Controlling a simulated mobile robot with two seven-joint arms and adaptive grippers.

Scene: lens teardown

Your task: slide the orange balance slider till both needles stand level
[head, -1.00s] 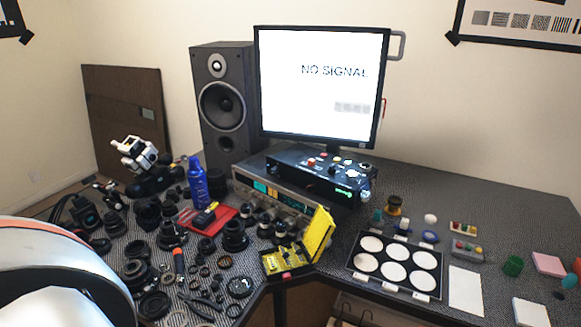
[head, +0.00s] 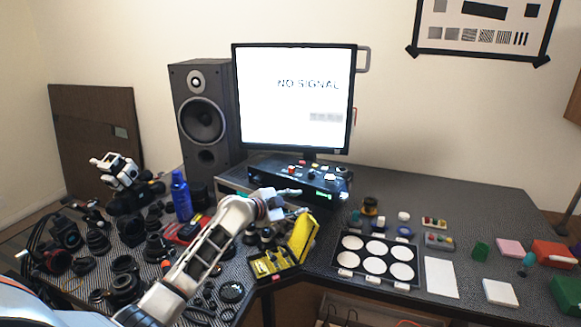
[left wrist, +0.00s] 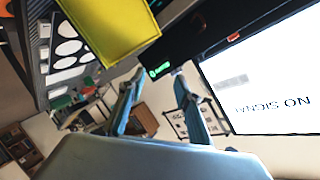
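My left gripper (head: 295,202) reaches over the desk, in front of the equipment under the monitor. In the left wrist view its two blue-grey fingers (left wrist: 157,88) are apart, with nothing between them. A black control box (head: 262,172) with small coloured knobs sits on a silver receiver (head: 226,186) that my left arm mostly covers. A small orange-red part (left wrist: 233,37) shows on the dark box in the left wrist view; I cannot tell whether it is the balance slider. The needles cannot be made out. My right gripper is not in view.
A yellow open case (head: 302,238) stands close below my left gripper. A monitor (head: 293,100) reads NO SIGNAL, with a speaker (head: 202,118) to its left. Lens parts crowd the left desk. A tray with white discs (head: 338,262) lies right of the case.

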